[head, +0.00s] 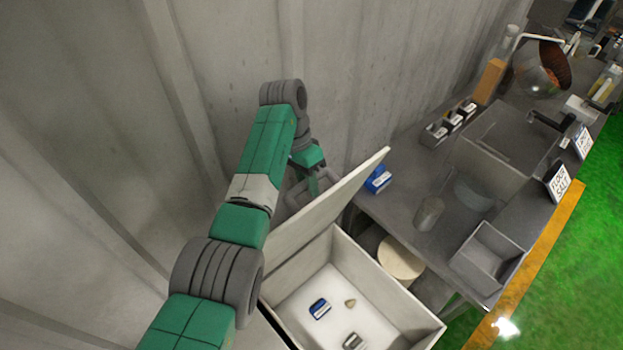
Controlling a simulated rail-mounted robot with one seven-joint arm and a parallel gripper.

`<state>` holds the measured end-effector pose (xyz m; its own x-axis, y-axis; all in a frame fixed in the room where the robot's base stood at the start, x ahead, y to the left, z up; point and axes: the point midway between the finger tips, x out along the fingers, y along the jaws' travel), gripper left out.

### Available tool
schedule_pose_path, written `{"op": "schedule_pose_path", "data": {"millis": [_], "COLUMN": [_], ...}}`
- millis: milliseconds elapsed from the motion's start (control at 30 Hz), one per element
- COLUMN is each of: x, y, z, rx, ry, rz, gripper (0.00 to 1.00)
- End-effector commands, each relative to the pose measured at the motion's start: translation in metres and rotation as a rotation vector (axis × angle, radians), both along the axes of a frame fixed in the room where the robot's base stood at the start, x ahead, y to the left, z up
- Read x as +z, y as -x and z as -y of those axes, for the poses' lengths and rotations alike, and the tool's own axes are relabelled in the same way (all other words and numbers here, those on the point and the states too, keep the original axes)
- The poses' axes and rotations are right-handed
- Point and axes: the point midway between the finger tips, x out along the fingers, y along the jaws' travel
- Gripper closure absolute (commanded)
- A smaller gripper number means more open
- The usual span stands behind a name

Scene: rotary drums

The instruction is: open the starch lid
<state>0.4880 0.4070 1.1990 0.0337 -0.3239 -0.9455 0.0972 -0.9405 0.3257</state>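A pale grey bin (395,325) stands at the lower middle, with a white floor or white contents inside. Its lid (325,200) is tilted up steeply on the side near the wall, so the bin is open at the top. No starch label is readable on it. My gripper (304,188) is at the far side of the raised lid, close to its upper edge. The lid partly hides its fingers, so I cannot see whether they touch the lid or are open.
Inside the bin lie a blue-and-white item (320,308), a grey item (354,341) and a small tan piece (350,302). A grey counter (405,195) to the right holds a blue box (378,179), a sink (495,150) and a salt sign (558,183). A corrugated wall (225,60) stands close behind my arm.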

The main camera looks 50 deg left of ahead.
Motion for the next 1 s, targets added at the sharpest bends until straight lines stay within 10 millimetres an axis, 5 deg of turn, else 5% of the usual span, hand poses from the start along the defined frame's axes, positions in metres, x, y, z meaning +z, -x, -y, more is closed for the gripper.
{"op": "schedule_pose_path", "data": {"millis": [100,367,733,1000], "x": [-0.004,0.000,0.062,0.072], "y": [0.002,0.000,0.003,0.004], "z": [0.000,0.000,-0.022,-0.026], "rx": [0.002,0.000,0.003,0.002], "ry": [0.005,0.003,0.002,0.004], "rz": [-0.006,0.001,0.000,-0.001], "gripper": [0.59,0.59,0.59,0.59]}}
